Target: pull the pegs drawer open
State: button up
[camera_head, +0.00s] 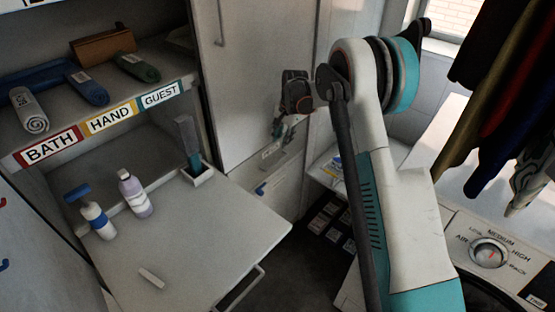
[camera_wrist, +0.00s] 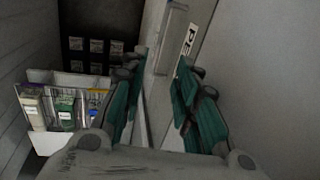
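The pegs drawer shows as a pale front (camera_wrist: 160,85) in the wrist view, with a white label (camera_wrist: 190,40) whose visible letters read "PE". A grey bar handle (camera_wrist: 172,38) is on this front, beyond my fingertips and roughly in line with the gap between them. My gripper (camera_wrist: 163,65) is open, with teal fingers on both sides of the gap and nothing seen held. In the head view my gripper (camera_head: 284,130) is in front of the low drawer fronts (camera_head: 284,182) below the tall cabinet door. Whether a finger touches the front cannot be told.
A white bin of packets (camera_wrist: 65,105) stands to the left in the wrist view. The tall door (camera_head: 255,75) is behind my gripper. A fold-out board (camera_head: 220,225) with bottles (camera_head: 135,195) lies left. The washer (camera_head: 490,250) and hanging clothes (camera_head: 510,90) are right.

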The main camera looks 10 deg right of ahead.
aim_at(277, 163)
jog(key=f+b, duration=0.1)
jog(key=f, duration=0.3)
jog(key=w+a+f+b, duration=0.1)
jog(key=f, duration=0.3)
jog(key=w+f+b, duration=0.1)
jog(key=f+b, duration=0.1)
jog(key=f, duration=0.2)
jog(key=shift+a+f, duration=0.25)
jog(key=shift+f, duration=0.15)
jog(key=shift+c, duration=0.3)
grip_shut()
